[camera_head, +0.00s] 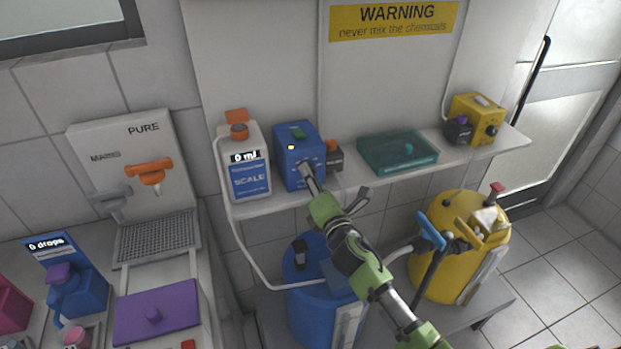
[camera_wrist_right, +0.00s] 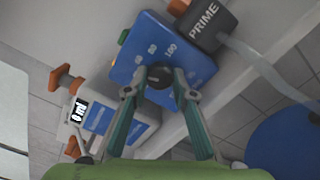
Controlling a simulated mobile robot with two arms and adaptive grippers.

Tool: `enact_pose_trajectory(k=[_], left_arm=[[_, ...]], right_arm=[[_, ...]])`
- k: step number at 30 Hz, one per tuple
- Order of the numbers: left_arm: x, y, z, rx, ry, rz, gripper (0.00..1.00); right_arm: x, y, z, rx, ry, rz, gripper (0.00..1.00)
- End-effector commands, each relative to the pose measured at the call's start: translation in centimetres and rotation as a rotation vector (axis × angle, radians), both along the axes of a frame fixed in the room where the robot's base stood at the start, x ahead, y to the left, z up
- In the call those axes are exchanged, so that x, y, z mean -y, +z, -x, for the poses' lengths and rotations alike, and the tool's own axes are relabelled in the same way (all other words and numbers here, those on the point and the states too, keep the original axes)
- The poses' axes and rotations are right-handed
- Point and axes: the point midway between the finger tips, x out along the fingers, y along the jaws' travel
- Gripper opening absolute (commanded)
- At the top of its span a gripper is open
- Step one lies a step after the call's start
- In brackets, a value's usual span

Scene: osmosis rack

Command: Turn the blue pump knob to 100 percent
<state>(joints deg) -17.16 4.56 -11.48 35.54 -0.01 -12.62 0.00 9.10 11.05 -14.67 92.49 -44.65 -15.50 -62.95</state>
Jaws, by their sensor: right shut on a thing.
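The blue pump (camera_head: 296,150) stands on the shelf between the white scale bottle and a small dark box. It also shows in the right wrist view (camera_wrist_right: 150,45), with white dial numbers, 100 among them, near its dark round knob (camera_wrist_right: 158,73). My right gripper (camera_wrist_right: 160,82) has its two fingers closed on either side of the knob. In the head view my right gripper (camera_head: 308,172) is at the pump's front face and covers the knob. I cannot read which number the knob points to. My left gripper is not in view.
The scale bottle (camera_head: 245,170) reads 0 ml. The dark PRIME box (camera_wrist_right: 207,24) sits close beside the pump. A teal tray (camera_head: 385,160) and a yellow pump (camera_head: 477,118) stand farther right on the shelf (camera_head: 340,182). Blue (camera_head: 305,275) and yellow (camera_head: 450,262) barrels stand below.

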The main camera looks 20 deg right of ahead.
Motion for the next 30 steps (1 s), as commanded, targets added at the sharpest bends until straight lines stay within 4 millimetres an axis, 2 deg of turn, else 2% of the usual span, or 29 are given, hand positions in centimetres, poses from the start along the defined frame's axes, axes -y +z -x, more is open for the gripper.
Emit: enact_pose_trajectory(k=[30], left_arm=[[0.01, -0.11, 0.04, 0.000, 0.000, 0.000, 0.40]], right_arm=[[0.01, 0.11, 0.01, -0.034, -0.001, -0.971, 0.03]])
